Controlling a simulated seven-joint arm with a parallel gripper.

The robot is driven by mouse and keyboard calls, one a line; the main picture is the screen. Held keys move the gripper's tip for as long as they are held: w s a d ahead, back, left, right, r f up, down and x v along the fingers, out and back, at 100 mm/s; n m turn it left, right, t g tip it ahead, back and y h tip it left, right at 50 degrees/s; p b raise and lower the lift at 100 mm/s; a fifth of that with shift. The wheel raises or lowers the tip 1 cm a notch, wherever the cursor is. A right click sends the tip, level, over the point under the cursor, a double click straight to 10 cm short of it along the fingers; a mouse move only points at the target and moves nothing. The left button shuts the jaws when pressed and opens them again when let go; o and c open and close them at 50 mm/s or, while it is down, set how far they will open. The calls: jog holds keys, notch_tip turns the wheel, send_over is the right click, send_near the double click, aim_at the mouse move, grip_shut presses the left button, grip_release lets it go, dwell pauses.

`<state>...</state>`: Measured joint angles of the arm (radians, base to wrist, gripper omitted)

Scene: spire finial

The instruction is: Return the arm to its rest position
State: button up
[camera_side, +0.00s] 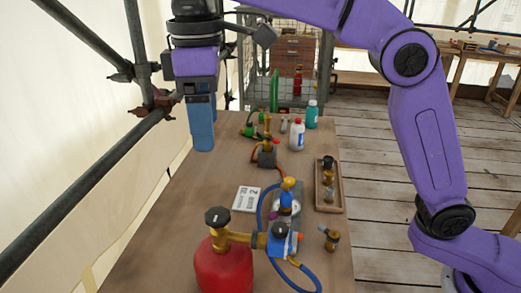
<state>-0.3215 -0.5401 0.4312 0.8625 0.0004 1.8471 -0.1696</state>
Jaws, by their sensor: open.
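My gripper (203,143) hangs pointing down at the left of the side view, over the far left part of the wooden table (165,229). Its blue fingers line up from this side, so any gap between them is hidden. It is open, and no object shows in it. It is apart from the bottles and fittings to its right. I cannot tell its exact height over the table. My purple arm arches from the lower right across the top of the picture to the gripper.
A red gas cylinder (222,268) with a brass valve and blue hose stands in front. Scaffold poles (138,50) stand close left of my gripper.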

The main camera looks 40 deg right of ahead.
jog(key=s+d+f, duration=1)
jog(key=s+d, duration=0.1)
jog(key=d, duration=0.3)
jog(key=s+d+f, duration=1)
jog(key=s+d, duration=0.1)
jog(key=d, duration=0.4)
jog(key=shift+s+f+n, duration=0.15)
jog(key=shift+f+n, duration=0.05)
jog(key=shift+n, duration=0.2)
